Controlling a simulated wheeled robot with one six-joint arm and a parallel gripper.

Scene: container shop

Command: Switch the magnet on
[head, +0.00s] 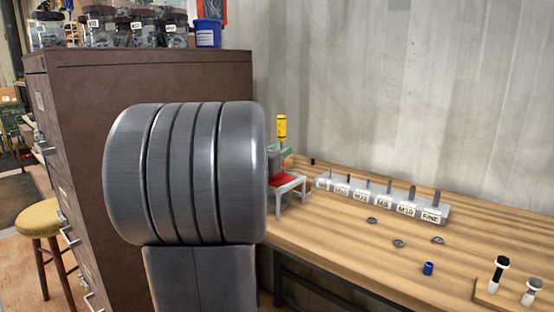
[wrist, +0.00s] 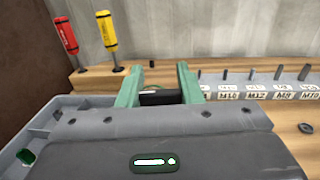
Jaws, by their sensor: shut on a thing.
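My gripper (wrist: 161,76) shows in the wrist view with its two green fingers on either side of a black block (wrist: 160,98). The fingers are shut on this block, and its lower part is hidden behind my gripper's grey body. I cannot tell from its looks whether the block is the magnet, and no switch shows clearly. In the head view, my gripper is mostly hidden behind my large grey arm link, above the near left of the wooden bench (head: 330,235).
A yellow screwdriver (wrist: 106,33) and a red one (wrist: 65,35) stand upright in a wooden block. A grey bin (wrist: 40,122) is at left. A labelled grey rack (head: 385,200) holds upright studs. Loose nuts (head: 398,243) and a blue cylinder (head: 428,268) lie on the bench.

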